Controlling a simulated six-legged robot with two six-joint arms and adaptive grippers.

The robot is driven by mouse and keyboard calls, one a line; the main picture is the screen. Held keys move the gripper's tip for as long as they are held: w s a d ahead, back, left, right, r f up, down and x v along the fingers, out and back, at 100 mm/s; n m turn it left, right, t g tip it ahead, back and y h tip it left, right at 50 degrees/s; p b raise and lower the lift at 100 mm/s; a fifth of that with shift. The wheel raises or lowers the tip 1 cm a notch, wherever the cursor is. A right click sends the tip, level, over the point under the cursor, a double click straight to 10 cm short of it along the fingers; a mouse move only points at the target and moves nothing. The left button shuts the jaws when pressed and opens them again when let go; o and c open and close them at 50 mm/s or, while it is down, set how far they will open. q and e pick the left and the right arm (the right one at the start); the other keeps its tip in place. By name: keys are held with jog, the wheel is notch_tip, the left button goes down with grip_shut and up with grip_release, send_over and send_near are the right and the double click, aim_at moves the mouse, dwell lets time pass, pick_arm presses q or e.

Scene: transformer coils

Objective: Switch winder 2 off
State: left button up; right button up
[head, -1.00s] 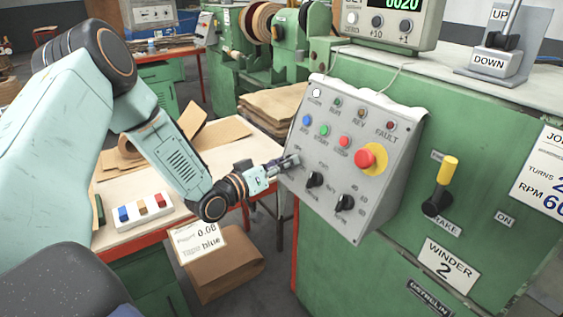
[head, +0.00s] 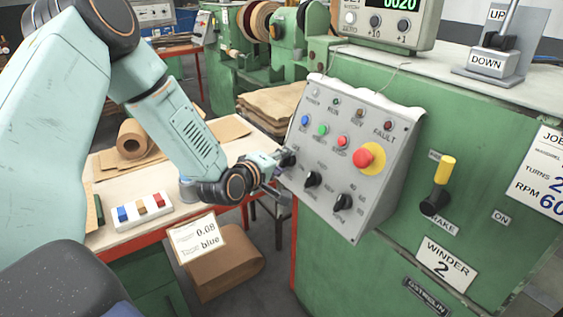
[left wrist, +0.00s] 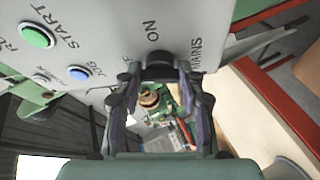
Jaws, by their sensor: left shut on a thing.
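Winder 2 is the green machine (head: 440,265) with a "WINDER 2" plate (head: 447,262). Its grey sloped control panel (head: 330,215) carries lamps, buttons and black knobs. My left gripper (head: 285,170) is at the panel's left edge, shut on a black mains switch knob (left wrist: 160,67). In the left wrist view the fingertips sit on both sides of the knob, below an "ON" label (left wrist: 152,31) and beside a "MAINS" label (left wrist: 196,54). The knob's pointing direction is hidden. The power lamp (head: 313,98) looks dark. My right gripper is not in view.
A red stop button on yellow (head: 365,158) and two other black knobs (head: 313,179) are on the panel. A yellow-handled brake lever (head: 443,175) juts out at right.

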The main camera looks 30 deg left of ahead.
pick_arm(q)
jog(key=shift+d+n+g, duration=0.1)
jog(key=shift+n+g, duration=0.2)
jog(key=shift+n, duration=0.5)
jog(key=o, duration=1.2)
jog(key=shift+w, duration=0.1)
jog(key=shift+n, duration=0.3)
jog(key=shift+v, duration=3.85)
jog(key=shift+w, duration=0.1)
